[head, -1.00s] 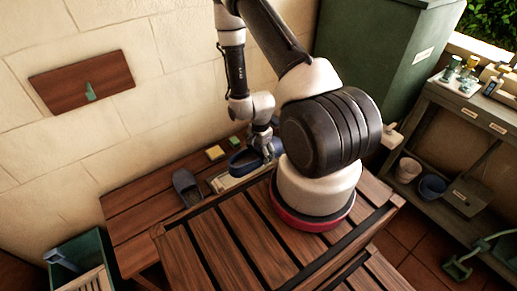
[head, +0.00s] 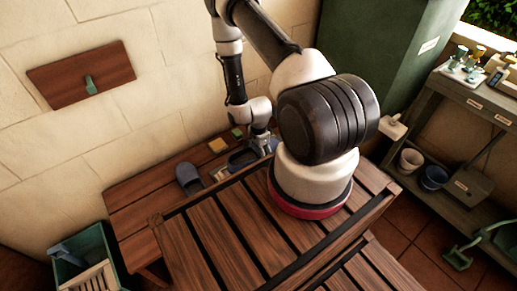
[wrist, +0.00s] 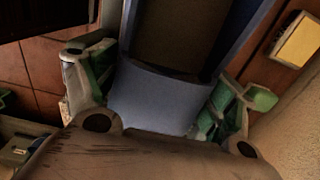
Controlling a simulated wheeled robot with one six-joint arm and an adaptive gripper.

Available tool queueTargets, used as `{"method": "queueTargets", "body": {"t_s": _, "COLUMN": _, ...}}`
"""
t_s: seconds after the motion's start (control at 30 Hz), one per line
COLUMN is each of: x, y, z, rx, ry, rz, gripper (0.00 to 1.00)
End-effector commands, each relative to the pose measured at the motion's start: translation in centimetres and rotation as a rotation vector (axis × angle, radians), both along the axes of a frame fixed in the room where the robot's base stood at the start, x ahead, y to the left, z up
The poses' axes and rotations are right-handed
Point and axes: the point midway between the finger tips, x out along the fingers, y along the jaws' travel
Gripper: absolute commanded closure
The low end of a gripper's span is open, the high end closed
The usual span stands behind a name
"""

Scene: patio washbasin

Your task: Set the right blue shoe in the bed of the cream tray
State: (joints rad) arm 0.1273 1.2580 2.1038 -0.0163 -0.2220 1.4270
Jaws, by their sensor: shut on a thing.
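My gripper (head: 262,146) is shut on a blue shoe (head: 243,158), holding it at the cream tray (head: 220,174) on the wooden bench. In the wrist view the shoe (wrist: 150,98) lies between the green-padded fingers of my gripper (wrist: 155,92). The shoe hides most of the tray, with only its left end clear in the head view. I cannot tell whether the shoe touches the tray bed. A second, grey-blue shoe (head: 188,177) lies on the bench left of the tray.
A yellow sponge (head: 218,145) and a green block (head: 237,132) lie behind the tray by the wall. The slatted table (head: 215,230) stands in front. A green crate (head: 90,262) is at lower left. The bench's left end is bare.

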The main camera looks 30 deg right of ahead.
Motion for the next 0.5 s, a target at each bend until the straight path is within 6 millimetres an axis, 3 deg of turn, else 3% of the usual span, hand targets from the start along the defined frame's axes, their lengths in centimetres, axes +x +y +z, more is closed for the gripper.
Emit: {"method": "queueTargets", "body": {"t_s": 0.5, "x": -0.1, "y": 0.0, "z": -4.2, "rx": 0.000, "ry": 0.002, "rz": 0.000, "gripper": 0.47}}
